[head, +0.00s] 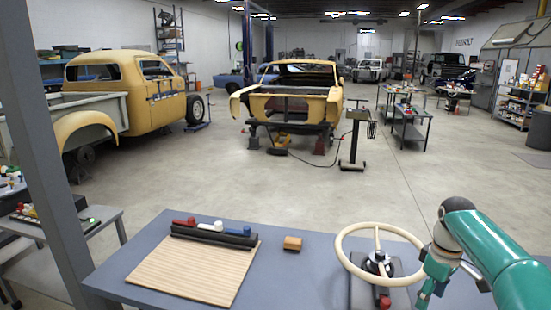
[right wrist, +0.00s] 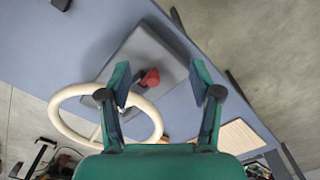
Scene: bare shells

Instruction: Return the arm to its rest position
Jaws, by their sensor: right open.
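My right arm enters the head view from the right edge, with its teal gripper (head: 432,284) low over the blue-grey table (head: 320,265), beside the right rim of a cream steering wheel (head: 352,268). In the right wrist view the right gripper (right wrist: 161,78) has its two fingers spread apart with nothing held between them. A red knob (right wrist: 150,78) on a grey base (right wrist: 145,55) shows beyond and between the fingers. The cream wheel (right wrist: 68,92) passes behind the left finger in that view. My left gripper is in neither view.
A slatted wooden board (head: 195,268) lies on the table's left part, with a dark rack of red, white and blue knobs (head: 216,227) behind it. A grey post (head: 50,160) stands left. Open floor lies beyond.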

